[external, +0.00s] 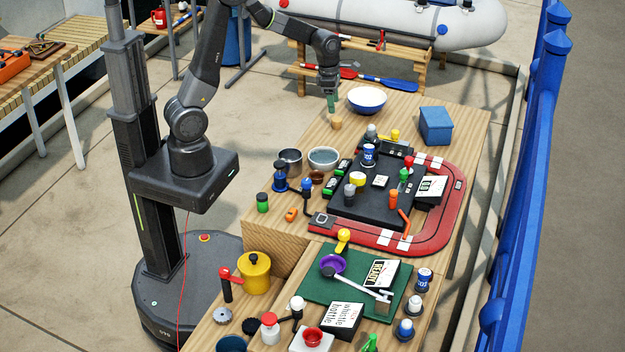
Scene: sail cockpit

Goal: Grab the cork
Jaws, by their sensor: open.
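A small tan cork (336,124) stands on the wooden table near its far left edge. My gripper (331,108) points down just above the cork, with green fingertips. It is open, and nothing shows held in it. The fingertips look close over the cork's top, but I cannot tell the exact gap from this view.
A white and blue bowl (367,101) stands close to the right of my gripper. A blue box (435,125) is farther right. A metal cup (291,161) and a grey bowl (323,158) stand nearer. The wood around the cork is clear.

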